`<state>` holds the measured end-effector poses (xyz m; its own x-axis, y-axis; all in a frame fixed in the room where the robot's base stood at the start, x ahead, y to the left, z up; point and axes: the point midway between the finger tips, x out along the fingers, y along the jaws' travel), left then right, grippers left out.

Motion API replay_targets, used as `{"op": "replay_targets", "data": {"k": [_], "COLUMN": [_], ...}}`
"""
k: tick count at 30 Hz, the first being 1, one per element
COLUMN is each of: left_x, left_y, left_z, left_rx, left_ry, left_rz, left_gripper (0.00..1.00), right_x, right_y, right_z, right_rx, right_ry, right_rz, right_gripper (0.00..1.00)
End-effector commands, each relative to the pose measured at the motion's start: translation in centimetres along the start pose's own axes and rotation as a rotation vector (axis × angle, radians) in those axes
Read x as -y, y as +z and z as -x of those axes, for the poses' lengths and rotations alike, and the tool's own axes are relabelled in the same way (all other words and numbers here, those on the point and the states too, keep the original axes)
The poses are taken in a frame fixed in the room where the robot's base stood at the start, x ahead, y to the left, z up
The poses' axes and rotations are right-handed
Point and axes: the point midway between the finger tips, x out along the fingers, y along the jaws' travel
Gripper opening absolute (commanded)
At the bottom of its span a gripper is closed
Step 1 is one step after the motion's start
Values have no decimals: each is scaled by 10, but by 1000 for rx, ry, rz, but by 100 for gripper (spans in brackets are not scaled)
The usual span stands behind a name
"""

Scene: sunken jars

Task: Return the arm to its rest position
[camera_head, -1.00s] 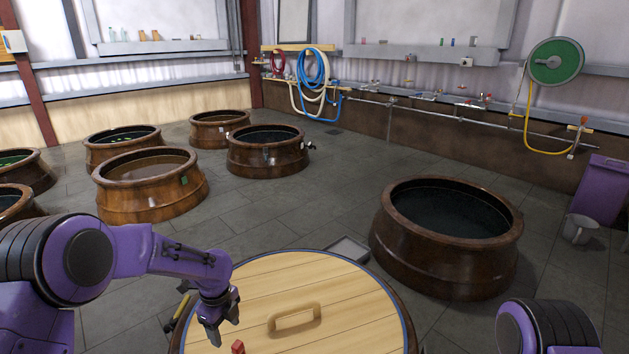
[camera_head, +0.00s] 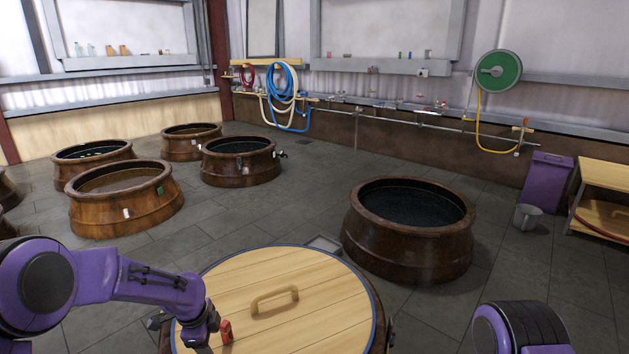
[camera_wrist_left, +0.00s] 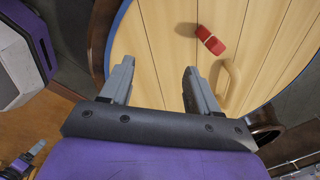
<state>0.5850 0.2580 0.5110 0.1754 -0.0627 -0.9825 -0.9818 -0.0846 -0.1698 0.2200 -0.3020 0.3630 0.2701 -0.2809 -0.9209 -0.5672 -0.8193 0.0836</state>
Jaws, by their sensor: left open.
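My left arm comes in from the left in the head view. Its gripper (camera_head: 205,338) is over the left edge of a round wooden lid (camera_head: 330,290), left of a small red object (camera_head: 226,331). In the left wrist view the gripper's two fingers (camera_wrist_left: 157,82) are spread apart with nothing between them. The red object (camera_wrist_left: 211,40) lies on the lid (camera_wrist_left: 160,35) beyond the fingertips, next to the lid's wooden handle (camera_wrist_left: 231,82). A purple and black part of my right arm shows at the lower right of the head view.
An open, dark-filled brown jar (camera_head: 408,245) stands right of the lid. Several more jars stand at the left, one of them brown-filled (camera_head: 125,200). A purple bin (camera_head: 547,182), a grey bucket (camera_head: 527,217) and a wooden shelf unit (camera_head: 605,180) are at the right. Stone floor lies between.

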Motion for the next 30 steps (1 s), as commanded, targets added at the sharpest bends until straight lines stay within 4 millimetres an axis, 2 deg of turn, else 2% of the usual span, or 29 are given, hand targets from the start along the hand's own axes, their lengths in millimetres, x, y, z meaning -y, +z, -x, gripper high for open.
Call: {"op": "replay_targets", "data": {"k": [7, 11, 13, 14, 17, 18, 21, 25, 30], "left_x": [-1, -22, -47, -62, -126, -156, -221, -291, -372], "left_y": [-14, -15, -10, -7, 14, 25, 49, 70, 82], "left_z": [-19, -41, -57, -64, -84, -88, -88, -80, -75], "left_rx": [-101, -170, -209, -225, -258, -258, -233, -144, 51], "left_ry": [-155, -226, -263, -281, -353, -386, -457, -505, -441], "left_rz": [463, 806, 1042, 1157, 1558, 1696, 1928, 2047, 2027], "left_gripper": [61, 61, 61, 61, 61, 61, 61, 61, 61], "right_x": [0, 0, 0, 0, 0, 0, 0, 0, 0], "right_y": [0, 0, 0, 0, 0, 0, 0, 0, 0], "right_z": [0, 0, 0, 0, 0, 0, 0, 0, 0], "right_rx": [1, 1, 1, 1, 1, 1, 1, 1, 1], "right_ry": [1, 1, 1, 1, 1, 1, 1, 1, 1], "right_rz": [0, 0, 0, 0, 0, 0, 0, 0, 0], "right_gripper": [62, 62, 62, 62, 62, 62, 62, 62, 62]}}
